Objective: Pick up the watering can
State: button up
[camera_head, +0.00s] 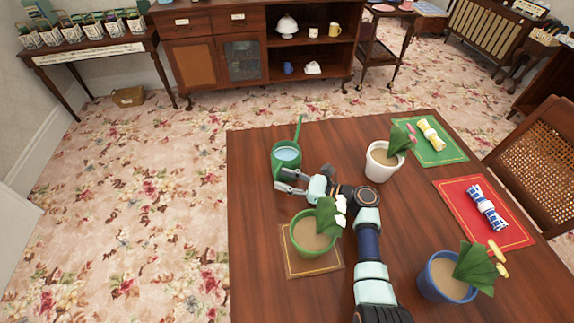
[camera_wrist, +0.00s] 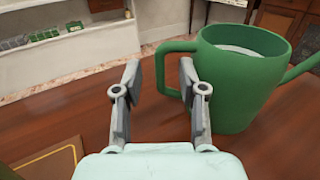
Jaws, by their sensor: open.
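The green watering can (camera_head: 276,157) stands upright near the far left edge of the wooden table, its spout rising at the back. In the wrist view the can (camera_wrist: 240,95) fills the right side, with its loop handle reaching left and its spout to the right. My gripper (camera_head: 278,181) is at the near side of the can. The right finger hides part of the handle. I cannot tell whether they touch.
A green pot with a plant (camera_head: 310,238) stands close below my gripper on a brown mat (camera_head: 297,270). A white plant pot (camera_head: 381,164) stands right of my wrist. A blue pot (camera_head: 443,282) is at the lower right. Green and red placemats with rolled napkins lie farther right.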

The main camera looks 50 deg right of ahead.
jog(key=shift+x, duration=1.1)
jog(key=shift+s+d, duration=0.1)
jog(key=shift+s, duration=0.05)
jog(key=shift+c, duration=0.4)
grip_shut()
jog(key=shift+r, duration=0.15)
notch_tip(320, 180, up, 20)
jog(key=p, duration=0.9)
jog(key=shift+p, duration=0.35)
